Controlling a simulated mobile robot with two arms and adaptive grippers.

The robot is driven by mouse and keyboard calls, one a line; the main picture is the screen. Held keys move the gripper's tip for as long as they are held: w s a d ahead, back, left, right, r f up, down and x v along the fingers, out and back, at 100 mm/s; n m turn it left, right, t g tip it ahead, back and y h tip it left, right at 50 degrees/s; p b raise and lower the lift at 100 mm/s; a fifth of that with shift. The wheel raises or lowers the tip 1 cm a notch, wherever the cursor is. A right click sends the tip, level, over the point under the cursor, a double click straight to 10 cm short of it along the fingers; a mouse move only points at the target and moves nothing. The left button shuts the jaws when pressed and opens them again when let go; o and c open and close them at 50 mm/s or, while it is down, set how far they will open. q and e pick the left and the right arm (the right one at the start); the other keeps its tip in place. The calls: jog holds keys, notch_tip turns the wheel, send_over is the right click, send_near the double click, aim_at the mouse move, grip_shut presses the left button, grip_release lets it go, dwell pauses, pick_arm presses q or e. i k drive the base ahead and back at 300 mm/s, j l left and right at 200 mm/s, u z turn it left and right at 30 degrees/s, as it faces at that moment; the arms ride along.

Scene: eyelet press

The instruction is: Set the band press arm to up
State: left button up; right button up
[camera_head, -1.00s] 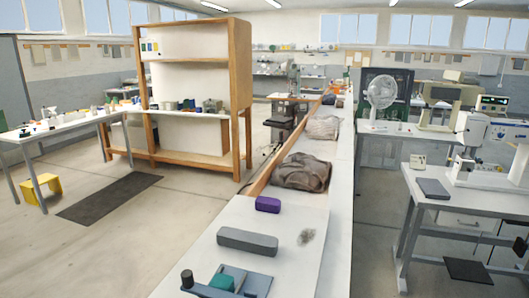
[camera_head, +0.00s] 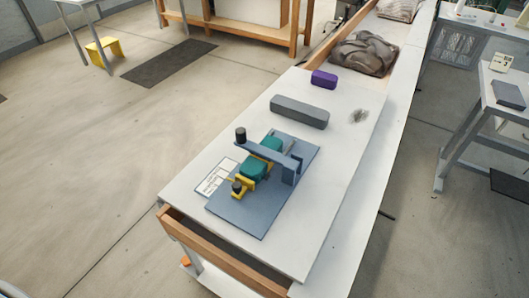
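The band press (camera_head: 262,185) sits near the front end of the white bench, on a flat blue-grey base plate (camera_head: 253,213). Its blue-grey arm (camera_head: 264,152) runs from an upright at the right to a black knob (camera_head: 240,135) at the left end. The arm passes over teal blocks (camera_head: 254,169) and looks low, close to level; its exact angle is hard to tell. A yellow part (camera_head: 243,184) with a small black knob (camera_head: 237,187) is at the front left of the press. Neither of my grippers is in view.
A white printed card (camera_head: 216,177) lies left of the press. A grey case (camera_head: 300,112), a purple box (camera_head: 324,79) and a small grey tuft (camera_head: 358,116) lie behind it. The bench (camera_head: 330,200) is bare right of the press.

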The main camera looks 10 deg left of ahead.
aim_at(241, 141)
jog(key=k+l+z, duration=0.3)
jog(key=k+l, duration=0.15)
jog(key=l, duration=0.2)
jog(key=k+l+z, duration=0.1)
jog(key=k+l, duration=0.15)
jog(key=l, duration=0.15)
